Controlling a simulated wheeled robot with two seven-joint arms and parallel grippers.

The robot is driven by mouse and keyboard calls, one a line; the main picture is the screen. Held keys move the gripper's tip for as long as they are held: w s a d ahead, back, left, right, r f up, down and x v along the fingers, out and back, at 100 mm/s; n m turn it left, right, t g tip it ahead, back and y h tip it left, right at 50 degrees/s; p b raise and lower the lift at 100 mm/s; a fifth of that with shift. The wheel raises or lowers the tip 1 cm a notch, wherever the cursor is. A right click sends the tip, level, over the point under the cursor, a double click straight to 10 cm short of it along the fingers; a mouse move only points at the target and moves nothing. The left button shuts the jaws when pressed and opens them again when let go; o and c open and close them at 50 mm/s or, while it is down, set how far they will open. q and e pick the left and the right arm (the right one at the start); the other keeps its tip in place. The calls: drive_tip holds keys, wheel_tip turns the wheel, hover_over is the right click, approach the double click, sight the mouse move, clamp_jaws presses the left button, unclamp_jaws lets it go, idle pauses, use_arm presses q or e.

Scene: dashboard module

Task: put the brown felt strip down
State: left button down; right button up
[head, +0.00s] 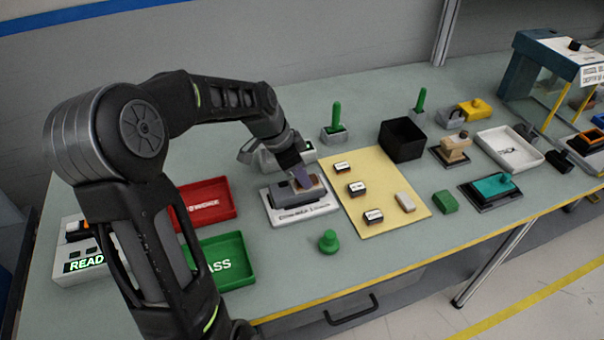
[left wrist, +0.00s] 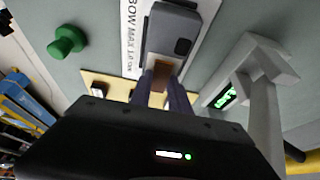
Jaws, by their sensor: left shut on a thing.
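The brown felt strip (left wrist: 160,78) shows between my left gripper's fingers in the left wrist view, mostly hidden by them. A small brown patch of it also shows by the fingertips in the head view (head: 312,181). My left gripper (head: 301,178) is shut on the strip and points down at the grey block (head: 282,197) on a white labelled base (head: 302,214). Whether the strip touches the block, I cannot tell. My right gripper is not in view.
A yellow mat (head: 376,212) with small labelled blocks lies right of the base. Red (head: 210,216) and green (head: 236,274) trays lie left. A green knob (head: 328,241) stands in front. A grey stand with a green display (left wrist: 228,96) is close to the gripper.

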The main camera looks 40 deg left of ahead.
use_arm(q)
drive_tip(key=c, duration=1.2)
unclamp_jaws()
drive_tip(key=shift+c, duration=0.2)
drive_tip(key=shift+r+p, duration=0.2)
drive_tip(key=shift+p, duration=0.1)
drive_tip(key=b+v, duration=0.1)
drive_tip(key=v, duration=1.1)
drive_tip(key=shift+f, duration=0.15)
